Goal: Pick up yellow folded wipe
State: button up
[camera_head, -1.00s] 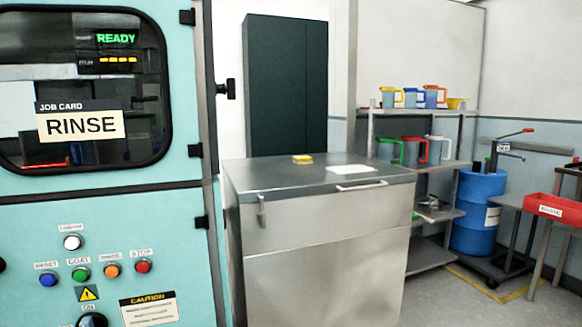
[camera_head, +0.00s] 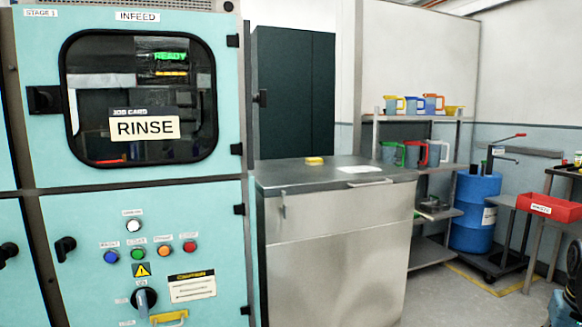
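The yellow folded wipe (camera_head: 315,161) is a small flat yellow block. It lies on the top of the steel cabinet (camera_head: 340,240), near its back edge and left of a white sheet (camera_head: 360,169). Nothing touches the wipe. My gripper does not show clearly. A dark rounded part at the lower right edge looks like part of my arm.
A teal machine (camera_head: 90,225) with a RINSE card stands close on the left. A shelf (camera_head: 415,118) with several jugs, a blue drum (camera_head: 474,212) and a red tray (camera_head: 549,207) are on the right. Grey floor is open at the lower right.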

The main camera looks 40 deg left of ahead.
aim_at(312, 162)
jog(key=u, duration=1.45)
jog(key=i, duration=0.85)
